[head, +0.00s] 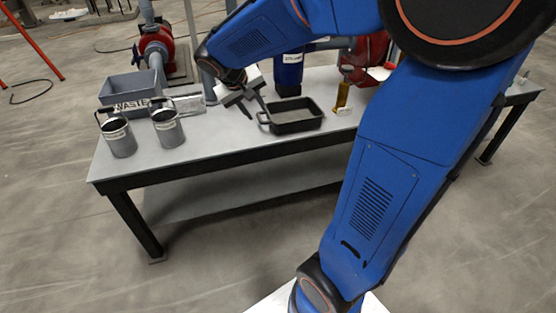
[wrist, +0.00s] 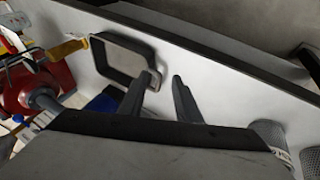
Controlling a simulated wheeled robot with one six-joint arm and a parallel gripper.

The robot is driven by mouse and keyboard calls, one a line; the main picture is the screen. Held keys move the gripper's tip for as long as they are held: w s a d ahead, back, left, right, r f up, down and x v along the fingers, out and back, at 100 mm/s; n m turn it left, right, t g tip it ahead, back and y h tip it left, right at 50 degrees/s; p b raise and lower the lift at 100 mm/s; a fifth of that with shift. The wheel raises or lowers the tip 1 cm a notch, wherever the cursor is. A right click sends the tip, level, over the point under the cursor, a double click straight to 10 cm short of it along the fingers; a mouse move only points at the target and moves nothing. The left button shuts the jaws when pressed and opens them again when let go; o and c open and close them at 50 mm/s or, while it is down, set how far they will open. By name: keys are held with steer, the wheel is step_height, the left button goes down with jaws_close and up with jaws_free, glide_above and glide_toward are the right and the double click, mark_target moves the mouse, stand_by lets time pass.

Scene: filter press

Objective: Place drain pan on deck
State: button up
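The drain pan (head: 297,127) is a dark, shallow rectangular tray. It appears to rest flat on the grey deck (head: 230,143), with its loop handle toward my gripper (head: 254,106). In the wrist view the pan (wrist: 124,56) lies beyond the fingers, and its handle end is close to the left fingertip. My gripper (wrist: 162,77) has its two fingers apart with a clear gap between them, and nothing is clamped there. I cannot tell whether a finger touches the handle.
Two grey buckets (head: 119,139) (head: 168,128) and a grey WASTE bin (head: 127,92) stand at the deck's left. A blue cylinder (head: 289,73) is behind the pan, and an amber bottle (head: 343,96) stands right of it. The deck's front strip is clear.

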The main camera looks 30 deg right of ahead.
steer(key=s+a+n+y, duration=0.1)
steer(key=s+a+y, duration=0.1)
steer(key=s, duration=1.1)
steer(key=s+a+n+t+y, duration=0.1)
steer(key=s+a+y, duration=0.2)
steer(key=s, duration=0.9)
steer(key=shift+s+a+f+t, duration=0.2)
steer(key=shift+s+a+t, duration=0.15)
steer(key=shift+a, duration=0.8)
steer(key=shift+s+a+f, duration=0.1)
steer(key=shift+s, duration=0.05)
steer(key=shift+c, duration=1.2)
step_height(320, 180, up, 4)
steer(key=f+m+g+h, duration=0.1)
steer(key=m+h, duration=0.2)
glide_above(259, 116)
steer(key=s+a, duration=0.5)
steer(key=x, duration=1.1)
steer(key=shift+w+d, duration=0.2)
steer(key=shift+s+x, duration=0.1)
steer(key=shift+x, duration=1.2)
steer(key=shift+s+x, duration=0.15)
steer(key=shift+x, duration=1.15)
